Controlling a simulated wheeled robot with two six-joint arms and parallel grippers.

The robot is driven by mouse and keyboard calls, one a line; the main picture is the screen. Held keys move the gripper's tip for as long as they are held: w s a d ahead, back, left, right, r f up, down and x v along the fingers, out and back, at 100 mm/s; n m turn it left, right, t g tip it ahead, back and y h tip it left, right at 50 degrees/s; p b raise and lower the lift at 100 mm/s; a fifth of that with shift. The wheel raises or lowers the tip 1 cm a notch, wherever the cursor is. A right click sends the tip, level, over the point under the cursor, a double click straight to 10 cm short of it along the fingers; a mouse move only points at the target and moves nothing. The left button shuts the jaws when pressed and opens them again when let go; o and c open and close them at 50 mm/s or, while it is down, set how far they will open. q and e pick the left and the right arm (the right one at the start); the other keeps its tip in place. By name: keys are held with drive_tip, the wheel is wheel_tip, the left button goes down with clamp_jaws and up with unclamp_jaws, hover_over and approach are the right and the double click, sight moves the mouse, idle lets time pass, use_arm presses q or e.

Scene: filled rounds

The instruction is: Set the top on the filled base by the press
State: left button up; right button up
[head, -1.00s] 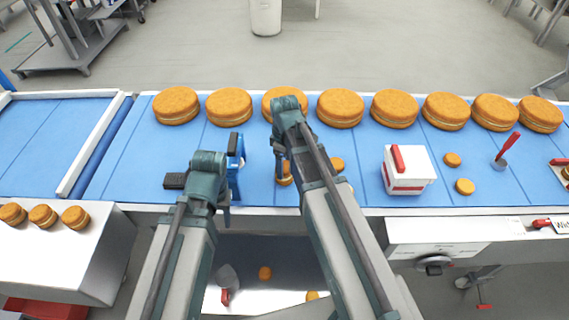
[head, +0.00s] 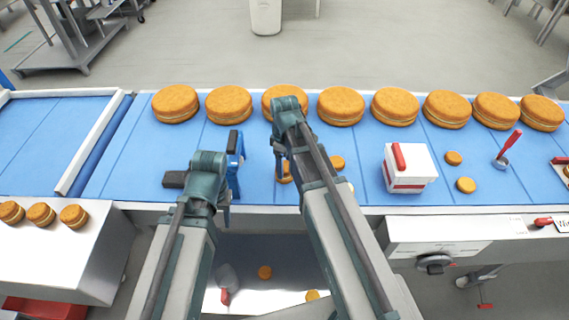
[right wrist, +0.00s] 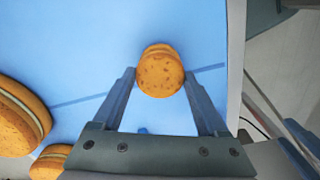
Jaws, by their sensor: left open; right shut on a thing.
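A small golden-brown round (right wrist: 160,75) is between the fingertips of my right gripper (right wrist: 159,74) in the right wrist view. Part of another round or layer (right wrist: 158,47) shows just behind it; I cannot tell whether the two touch. In the head view my right gripper (head: 279,165) is low over the blue surface, and a small round (head: 285,172) there is partly hidden by it. The blue press (head: 235,160) with a dark pad stands to its left. My left gripper (head: 221,205) is open beside the press and appears empty.
Several large filled rounds (head: 341,107) line the back of the blue surface (head: 460,190). A small round (head: 337,163) lies right of my right gripper. A white box with a red handle (head: 409,170) and a red-handled tool (head: 507,148) stand farther right. Several small rounds (head: 41,214) sit at left.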

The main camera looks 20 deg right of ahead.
drive_tip(key=shift+f+b, duration=0.35)
drive_tip(key=shift+f, duration=0.05)
drive_tip(key=o, duration=0.8)
drive_tip(key=shift+r, duration=0.15)
wheel_tip(320, 180, up, 7)
drive_tip(key=p, duration=0.7)
idle(0.4)
